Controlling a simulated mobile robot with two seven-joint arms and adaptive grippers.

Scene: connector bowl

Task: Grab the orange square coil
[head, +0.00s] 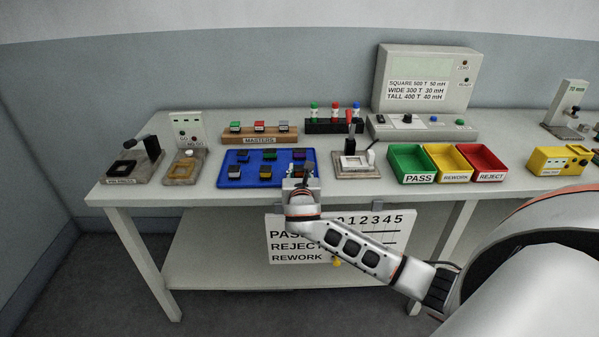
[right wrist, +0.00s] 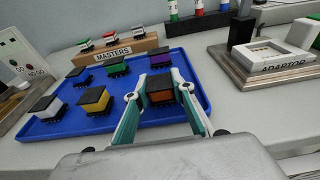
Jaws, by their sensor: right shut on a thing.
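The orange square coil (right wrist: 161,96) has a black top and sits at the near right part of the blue tray (right wrist: 60,128). In the right wrist view it stands between the two fingers of my right gripper (right wrist: 159,88), which is shut on it, one finger along each side. In the head view my right gripper (head: 303,178) is over the tray's front right corner and largely hides the orange coil. I cannot tell whether the coil is clear of the tray floor. My left gripper is not in view.
Close by in the tray are yellow (right wrist: 93,101), white (right wrist: 47,117), green (right wrist: 118,66), blue (right wrist: 79,74) and purple (right wrist: 160,60) coils. The masters rack (head: 260,134) stands behind. The adaptor fixture (head: 356,163) is right, then the pass (head: 418,178), rework (head: 455,177) and reject (head: 489,176) bins.

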